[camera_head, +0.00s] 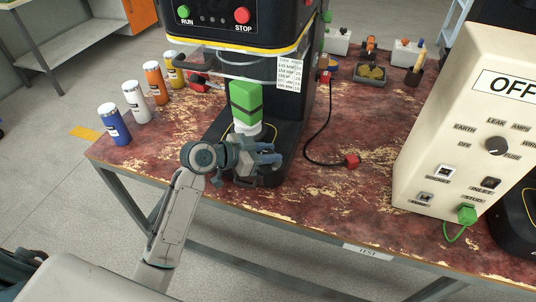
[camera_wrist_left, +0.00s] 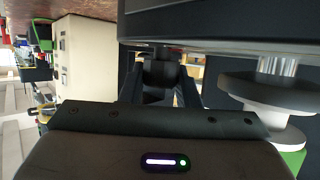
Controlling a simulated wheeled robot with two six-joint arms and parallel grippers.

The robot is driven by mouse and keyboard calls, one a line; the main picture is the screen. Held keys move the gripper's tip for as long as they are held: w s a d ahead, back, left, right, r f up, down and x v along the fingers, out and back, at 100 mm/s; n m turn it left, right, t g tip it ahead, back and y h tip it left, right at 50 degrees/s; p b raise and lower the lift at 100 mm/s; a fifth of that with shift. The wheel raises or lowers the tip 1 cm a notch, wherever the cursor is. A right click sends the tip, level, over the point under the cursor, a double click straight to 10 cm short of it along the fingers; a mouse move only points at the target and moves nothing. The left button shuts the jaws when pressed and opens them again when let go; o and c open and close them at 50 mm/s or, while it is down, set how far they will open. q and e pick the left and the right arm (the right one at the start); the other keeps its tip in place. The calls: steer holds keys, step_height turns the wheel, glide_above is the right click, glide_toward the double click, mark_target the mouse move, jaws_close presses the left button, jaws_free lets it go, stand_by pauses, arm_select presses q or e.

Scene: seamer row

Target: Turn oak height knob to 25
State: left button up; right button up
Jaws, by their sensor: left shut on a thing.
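The oak seamer is a black machine with RUN and STOP buttons (camera_head: 213,17). A green block (camera_head: 245,100) sits on a white round piece (camera_head: 247,129) above its base. My left gripper (camera_head: 264,158) is low at the front of this base. In the left wrist view my left gripper (camera_wrist_left: 160,90) has a finger on each side of a dark knob (camera_wrist_left: 160,72) and is shut on it. The head view hides the knob behind the gripper. No scale or number on it is readable. My right gripper is out of view.
A paper size card (camera_head: 290,72) hangs on the seamer. Blue, white, orange and yellow cans (camera_head: 114,124) stand at the left. A black cable with a red plug (camera_head: 351,161) lies at the right. A cream test box (camera_head: 465,130) stands further right.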

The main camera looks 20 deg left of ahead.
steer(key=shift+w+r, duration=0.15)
arm_select(q)
steer(key=o, duration=1)
steer(key=shift+s+a+r, duration=0.1)
steer(key=shift+s+a, duration=0.1)
steer(key=shift+a, duration=0.05)
steer(key=shift+b+v, duration=0.6)
steer(key=shift+v, duration=4.45)
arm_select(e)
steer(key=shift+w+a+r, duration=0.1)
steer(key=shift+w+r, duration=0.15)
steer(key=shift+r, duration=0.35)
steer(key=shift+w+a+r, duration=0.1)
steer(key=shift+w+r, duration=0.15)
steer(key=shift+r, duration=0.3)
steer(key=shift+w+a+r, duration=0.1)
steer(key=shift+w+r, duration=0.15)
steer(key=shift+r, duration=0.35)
